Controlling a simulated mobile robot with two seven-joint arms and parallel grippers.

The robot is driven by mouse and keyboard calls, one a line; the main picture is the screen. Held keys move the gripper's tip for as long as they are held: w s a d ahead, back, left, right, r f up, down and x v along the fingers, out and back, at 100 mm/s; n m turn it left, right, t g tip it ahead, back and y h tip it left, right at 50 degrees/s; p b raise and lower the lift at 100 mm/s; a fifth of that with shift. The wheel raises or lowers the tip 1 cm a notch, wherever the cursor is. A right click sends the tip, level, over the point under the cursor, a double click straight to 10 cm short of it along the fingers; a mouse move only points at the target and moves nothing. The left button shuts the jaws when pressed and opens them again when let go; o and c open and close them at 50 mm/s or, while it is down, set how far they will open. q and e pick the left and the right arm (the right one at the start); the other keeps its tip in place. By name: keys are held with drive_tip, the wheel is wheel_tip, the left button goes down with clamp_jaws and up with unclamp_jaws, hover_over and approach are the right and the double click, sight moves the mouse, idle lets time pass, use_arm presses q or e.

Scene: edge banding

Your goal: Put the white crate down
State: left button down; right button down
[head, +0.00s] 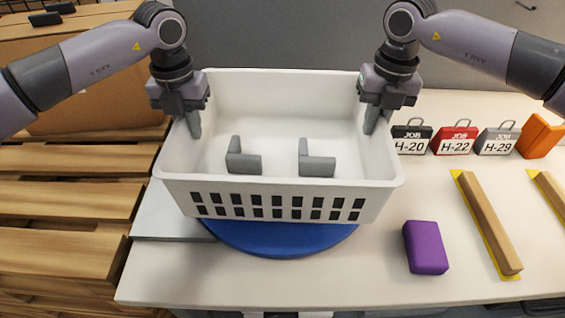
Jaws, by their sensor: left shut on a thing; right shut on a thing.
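The white crate (280,184) is in the middle of the head view, over a blue round disc (270,240) on the table. It looks level. Two grey L-shaped pieces stand inside it, one at the left (243,164) and one at the right (317,166). My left gripper (193,124) is shut on the crate's left rim. My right gripper (373,122) is shut on its right rim. The crate hides most of the disc, and I cannot tell whether its underside touches it.
A purple block (425,247) lies right of the crate. Wooden strips (488,222) lie on yellow marks further right. Job tags (453,138) and an orange object (540,136) stand behind. A wooden pallet (65,210) is at the left. The table's (190,278) front edge is near.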

sight(201, 157)
use_arm(q)
drive_tip(key=shift+d, duration=0.25)
use_arm(e)
drive_tip(key=shift+a+r, duration=0.2)
drive_tip(key=shift+a, duration=0.1)
